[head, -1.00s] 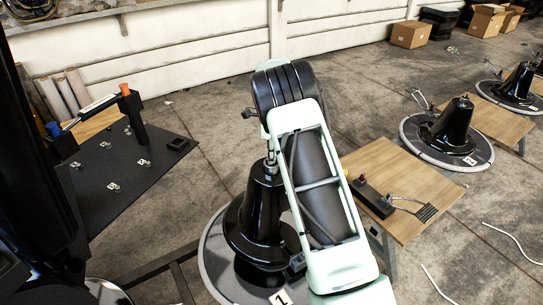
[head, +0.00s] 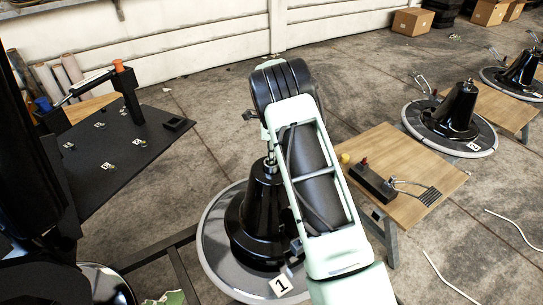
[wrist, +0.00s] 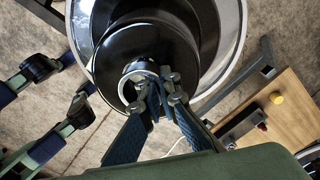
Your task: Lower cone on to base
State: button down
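The black cone (head: 262,215) stands upright over the round grey base (head: 212,262) with the "1" tag. In the head view the base rim shows all along the cone's left and far side. Whether a small gap is left under the flange cannot be told. In the wrist view the cone (wrist: 118,58) is seen from above, inside the base's pale ring (wrist: 228,50). My gripper (wrist: 155,92) has its blue-padded fingers close together at the metal fitting on the cone's top and appears shut on it.
A wooden board (head: 420,165) with a black control box (head: 373,184) and a yellow knob stands to the right. A black table (head: 105,150) stands left. Further cones on bases, including cone 2 (head: 455,112), stand at the far right. Bare floor lies behind the base.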

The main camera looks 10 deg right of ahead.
jog(key=shift+f+b, duration=1.75)
jog(key=shift+f, duration=1.45)
jog(key=shift+s+f+b, duration=0.35)
jog(key=shift+f+b, duration=0.05)
jog(key=shift+f, duration=0.4)
jog(key=c, duration=2.1)
grip_release()
jog(key=shift+f, duration=0.15)
jog(key=shift+w+r+p, duration=0.2)
jog(key=shift+r+p, duration=0.55)
jog(key=shift+r, duration=0.4)
jog(key=shift+r+p, duration=1.7)
jog(key=shift+r, duration=1.9)
jog(key=shift+w, duration=0.1)
